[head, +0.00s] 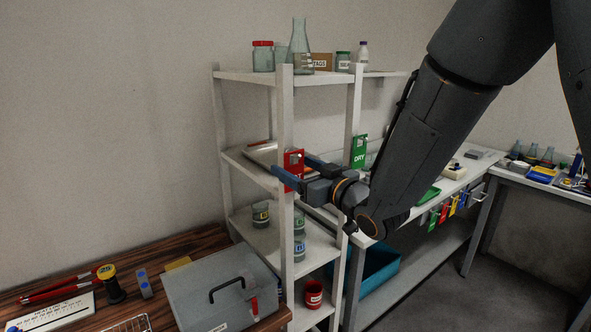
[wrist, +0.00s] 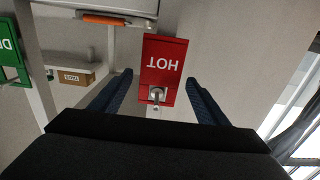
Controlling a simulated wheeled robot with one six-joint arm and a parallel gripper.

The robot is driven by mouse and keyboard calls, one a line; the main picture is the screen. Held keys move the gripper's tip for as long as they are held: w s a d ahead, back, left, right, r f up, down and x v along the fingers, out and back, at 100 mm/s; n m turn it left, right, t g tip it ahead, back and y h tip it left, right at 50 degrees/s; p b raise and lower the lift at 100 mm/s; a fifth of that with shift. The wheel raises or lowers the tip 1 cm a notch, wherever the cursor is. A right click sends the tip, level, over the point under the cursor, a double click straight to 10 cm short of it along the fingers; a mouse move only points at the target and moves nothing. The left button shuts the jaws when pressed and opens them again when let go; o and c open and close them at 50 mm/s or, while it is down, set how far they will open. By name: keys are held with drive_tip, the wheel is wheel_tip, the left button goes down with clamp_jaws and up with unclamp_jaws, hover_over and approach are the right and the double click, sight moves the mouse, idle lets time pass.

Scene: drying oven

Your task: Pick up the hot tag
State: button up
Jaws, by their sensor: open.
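The hot tag (wrist: 164,62) is a red plate with white lettering HOT, upside down in the wrist view, with a metal peg or hook (wrist: 156,94) through its holed end. In the head view the red tag (head: 293,166) hangs at the front post of the white shelf rack. My gripper (head: 294,172) is open at the tag. In the wrist view its two blue fingers (wrist: 158,88) are on either side of the tag's peg end, with gaps showing on both sides. Whether the fingers touch the tag cannot be told.
A green DRY tag (head: 359,151) hangs on the right post. The rack (head: 286,225) holds glassware, a metal tray (head: 262,153) and a red cup (head: 313,294). More coloured tags (head: 444,212) hang along the bench edge. A grey box (head: 219,290) stands on the wooden table.

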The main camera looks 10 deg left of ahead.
drive_tip(key=shift+p+x, duration=1.4)
drive_tip(key=shift+x, duration=1.2)
drive_tip(key=shift+w+f, duration=0.1)
drive_tip(key=shift+f, duration=0.05)
drive_tip(key=c, duration=1.1)
